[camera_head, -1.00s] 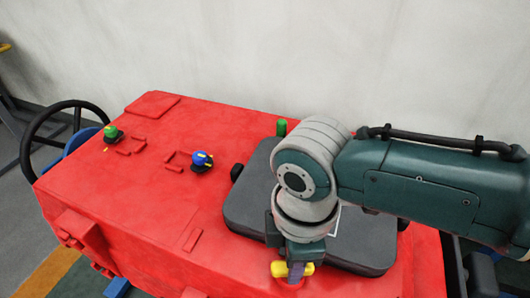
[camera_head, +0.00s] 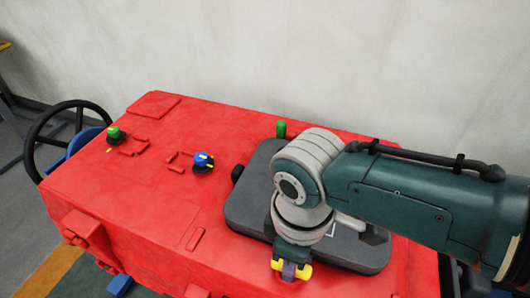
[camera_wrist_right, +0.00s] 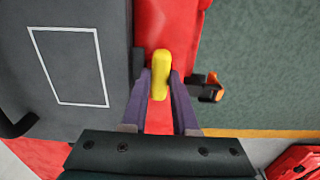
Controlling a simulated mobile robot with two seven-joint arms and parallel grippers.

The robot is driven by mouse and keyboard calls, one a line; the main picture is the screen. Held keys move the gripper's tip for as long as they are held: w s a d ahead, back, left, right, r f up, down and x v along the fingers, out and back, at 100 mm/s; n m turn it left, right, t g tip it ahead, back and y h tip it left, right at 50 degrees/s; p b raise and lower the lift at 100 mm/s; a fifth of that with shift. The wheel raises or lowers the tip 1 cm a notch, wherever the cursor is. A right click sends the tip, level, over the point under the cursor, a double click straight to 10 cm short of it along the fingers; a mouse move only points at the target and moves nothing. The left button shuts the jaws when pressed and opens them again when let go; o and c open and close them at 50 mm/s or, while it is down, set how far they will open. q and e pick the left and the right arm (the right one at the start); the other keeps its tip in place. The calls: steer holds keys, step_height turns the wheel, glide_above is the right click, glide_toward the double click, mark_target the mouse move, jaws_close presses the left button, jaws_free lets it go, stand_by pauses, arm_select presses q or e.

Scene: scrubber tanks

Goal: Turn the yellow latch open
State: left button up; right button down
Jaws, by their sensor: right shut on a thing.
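The yellow latch (camera_head: 305,272) is at the front edge of the red machine top, beside the dark grey lid. In the right wrist view the yellow latch (camera_wrist_right: 160,70) stands lengthwise between two purple fingers. My right gripper (camera_head: 289,270) points down over it and is shut on it, with latch ends showing on both sides of the fingers. In the wrist view the right gripper (camera_wrist_right: 161,90) has a finger along each side of the latch. The latch's base is hidden. My left gripper is not in view.
The dark grey lid (camera_head: 245,215) lies close beside the gripper. A green post (camera_head: 281,129) stands behind it. A blue knob (camera_head: 203,162) and a green knob (camera_head: 114,133) sit on the red top (camera_head: 130,190). A black steering wheel (camera_head: 45,130) is at left.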

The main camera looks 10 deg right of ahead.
steer(key=c, duration=0.7)
jaws_free()
steer(key=shift+r, duration=0.1)
step_height(320, 180, up, 8)
steer(key=p, duration=0.3)
steer(key=shift+r+p, duration=0.25)
steer(key=shift+p, duration=0.05)
steer(key=shift+r, duration=0.65)
